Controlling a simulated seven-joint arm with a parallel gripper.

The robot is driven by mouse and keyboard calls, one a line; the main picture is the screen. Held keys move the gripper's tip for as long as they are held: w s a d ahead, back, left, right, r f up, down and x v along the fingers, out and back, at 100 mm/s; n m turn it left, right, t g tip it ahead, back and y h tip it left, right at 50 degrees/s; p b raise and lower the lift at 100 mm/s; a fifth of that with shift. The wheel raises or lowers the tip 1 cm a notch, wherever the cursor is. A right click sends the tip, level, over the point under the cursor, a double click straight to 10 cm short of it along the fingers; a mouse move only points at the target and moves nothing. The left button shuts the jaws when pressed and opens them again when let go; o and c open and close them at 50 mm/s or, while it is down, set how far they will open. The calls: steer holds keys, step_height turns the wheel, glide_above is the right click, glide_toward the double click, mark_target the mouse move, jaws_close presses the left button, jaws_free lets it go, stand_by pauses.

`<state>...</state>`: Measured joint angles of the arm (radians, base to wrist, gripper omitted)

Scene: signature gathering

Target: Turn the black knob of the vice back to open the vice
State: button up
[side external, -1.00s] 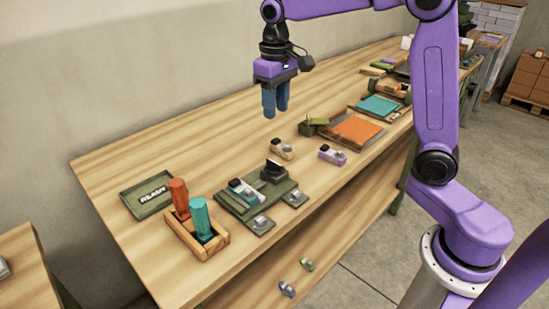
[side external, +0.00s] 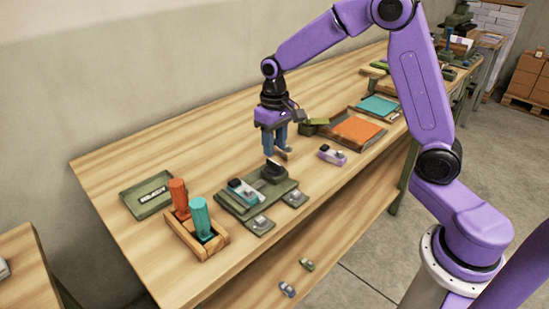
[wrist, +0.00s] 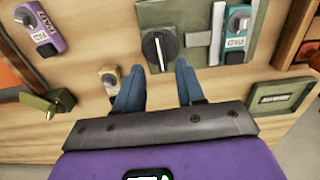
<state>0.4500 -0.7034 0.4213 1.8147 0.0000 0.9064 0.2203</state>
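The green vice (side external: 232,203) stands on the bench, with its black knob (side external: 274,170) at its back right end. In the wrist view the round black knob (wrist: 152,56) carries a white line and lies just ahead of my fingertips. A teal device (wrist: 238,30) sits at the vice's jaw; it also shows in the side view (side external: 243,190). My gripper (side external: 276,152) points down above and slightly behind the knob. Its two blue fingers are apart with nothing between them, as the wrist view shows (wrist: 158,72). I cannot tell the exact height above the knob.
A beige device (wrist: 108,76) lies close beside one finger, and a purple device (side external: 331,154) lies farther right. A wooden holder (side external: 211,248) with orange and teal handled pieces and a green tray (side external: 140,205) are left. An orange-topped tray (side external: 355,130) is behind right.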

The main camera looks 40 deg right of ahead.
mark_target(274, 162)
steer(key=shift+f, duration=2.55)
jaws_close()
